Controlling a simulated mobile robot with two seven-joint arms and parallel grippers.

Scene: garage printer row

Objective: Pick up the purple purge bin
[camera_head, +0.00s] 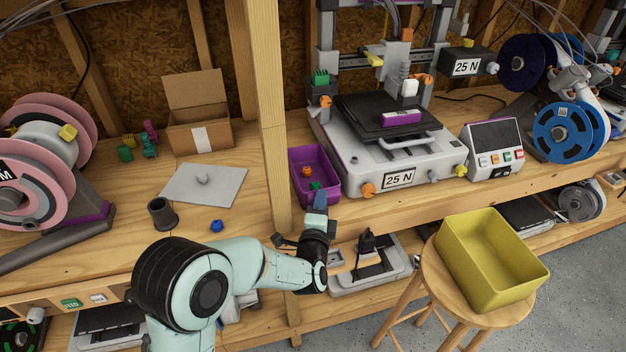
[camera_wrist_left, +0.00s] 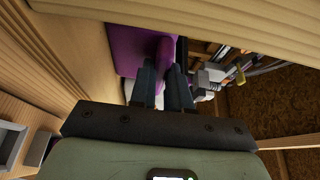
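The purple purge bin (camera_head: 313,163) stands on the workbench, just left of the printer, with a few small orange and green pieces inside. My left gripper (camera_head: 319,203) is at its near side, fingers at the front wall. In the left wrist view, the purple wall (camera_wrist_left: 163,50) runs between the two fingertips (camera_wrist_left: 162,75). The fingers are close together and look closed on that wall. The bin appears to rest on the bench. My right gripper is in neither view.
A printer (camera_head: 395,165) stands right of the bin. A wooden post (camera_head: 273,110) rises close on its left. An empty yellow bin (camera_head: 475,268) sits on a round stool (camera_head: 425,275) in front. A dark cup (camera_head: 162,213) and grey plate (camera_head: 205,184) are on the left bench.

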